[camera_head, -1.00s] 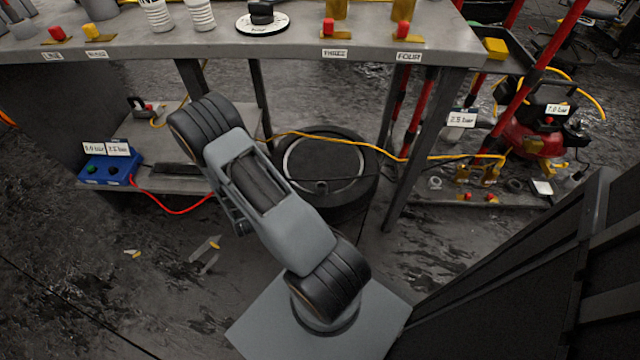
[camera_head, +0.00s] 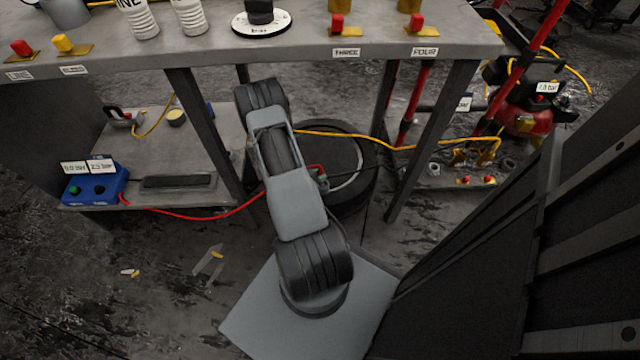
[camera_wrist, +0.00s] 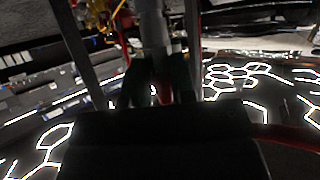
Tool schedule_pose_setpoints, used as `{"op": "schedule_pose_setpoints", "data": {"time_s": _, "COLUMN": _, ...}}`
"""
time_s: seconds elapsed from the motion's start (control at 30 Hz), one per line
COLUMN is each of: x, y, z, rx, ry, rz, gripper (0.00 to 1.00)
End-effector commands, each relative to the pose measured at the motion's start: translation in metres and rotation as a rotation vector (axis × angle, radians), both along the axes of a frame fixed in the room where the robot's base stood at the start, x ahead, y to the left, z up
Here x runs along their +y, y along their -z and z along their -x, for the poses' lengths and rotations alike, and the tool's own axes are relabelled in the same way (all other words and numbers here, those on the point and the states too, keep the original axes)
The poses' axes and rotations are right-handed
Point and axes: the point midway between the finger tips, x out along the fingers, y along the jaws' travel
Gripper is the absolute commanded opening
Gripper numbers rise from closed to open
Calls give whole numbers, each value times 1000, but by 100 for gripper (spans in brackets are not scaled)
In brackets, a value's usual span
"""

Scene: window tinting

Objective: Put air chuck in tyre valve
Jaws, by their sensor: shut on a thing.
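My gripper (camera_wrist: 158,88) shows in the wrist view, its dark fingers closed around a grey cylindrical piece, which I take to be the air chuck (camera_wrist: 153,32). In the head view my arm hides most of the gripper; a small red and grey-green part shows beside the arm, over the tyre. The black tyre (camera_head: 357,195) lies flat on the floor under the bench, partly behind my arm. I cannot make out its valve. A red hose (camera_head: 190,216) runs from the blue inflator box (camera_head: 95,188) and passes behind my arm; a red hose also shows in the wrist view (camera_wrist: 290,135).
The grey bench (camera_head: 290,50) stands above the tyre, with legs on both sides. The blue box sits on a low shelf (camera_head: 205,150) at left. A yellow hose (camera_head: 400,148) crosses over the tyre towards a red compressor (camera_head: 525,122). A dark cabinet (camera_head: 520,260) stands at right.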

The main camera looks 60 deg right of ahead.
Motion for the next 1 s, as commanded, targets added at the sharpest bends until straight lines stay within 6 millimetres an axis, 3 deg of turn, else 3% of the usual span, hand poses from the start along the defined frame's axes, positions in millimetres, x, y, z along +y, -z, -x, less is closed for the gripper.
{"op": "schedule_pose_setpoints", "data": {"time_s": 0.03, "x": -6, "y": 17, "z": -1, "rx": 2, "ry": 0, "rz": -2, "gripper": 0}}
{"op": "schedule_pose_setpoints", "data": {"time_s": 0.2, "x": -23, "y": 37, "z": -7, "rx": 3, "ry": -4, "rz": -2, "gripper": 0}}
{"op": "schedule_pose_setpoints", "data": {"time_s": 0.57, "x": -36, "y": 51, "z": -12, "rx": 3, "ry": -8, "rz": -4, "gripper": 0}}
{"op": "schedule_pose_setpoints", "data": {"time_s": 0.83, "x": -40, "y": 86, "z": -13, "rx": 4, "ry": -9, "rz": -4, "gripper": 0}}
{"op": "schedule_pose_setpoints", "data": {"time_s": 1.0, "x": -40, "y": 85, "z": -13, "rx": 3, "ry": -9, "rz": -3, "gripper": 0}}
